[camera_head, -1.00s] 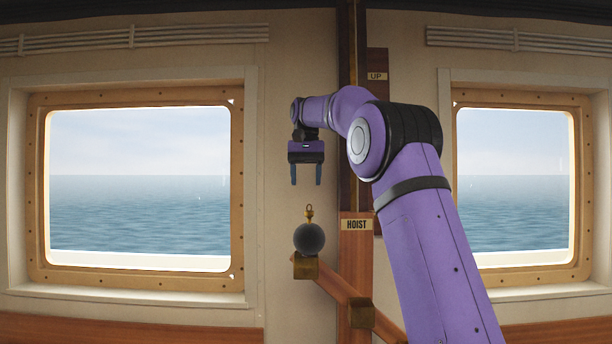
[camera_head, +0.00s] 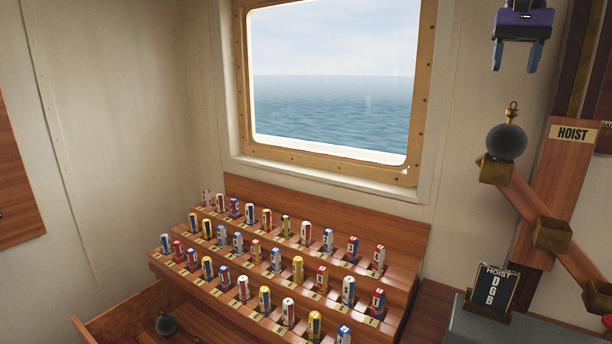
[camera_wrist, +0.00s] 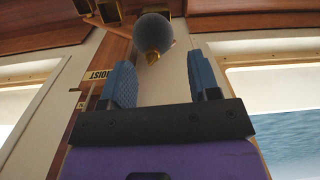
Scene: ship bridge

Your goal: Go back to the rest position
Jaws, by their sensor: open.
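My gripper (camera_head: 517,56) is at the top right of the head view, pointing down with its two blue fingers apart and nothing between them. A dark ball with a brass ring on top (camera_head: 506,141) sits below it on a brass block (camera_head: 495,170) at the upper end of a sloping wooden rail. Clear space shows between the fingertips and the ring. In the wrist view the fingers (camera_wrist: 163,84) are spread, and the ball (camera_wrist: 153,32) lies beyond them. Most of my arm is out of the head view.
A stepped wooden rack (camera_head: 330,205) holds many coloured rolled pieces. An open drawer (camera_head: 120,318) below it holds another dark ball (camera_head: 166,325). A small board reading HOIST D G B (camera_head: 491,290) stands at the lower right. A HOIST label (camera_head: 573,133) marks the post.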

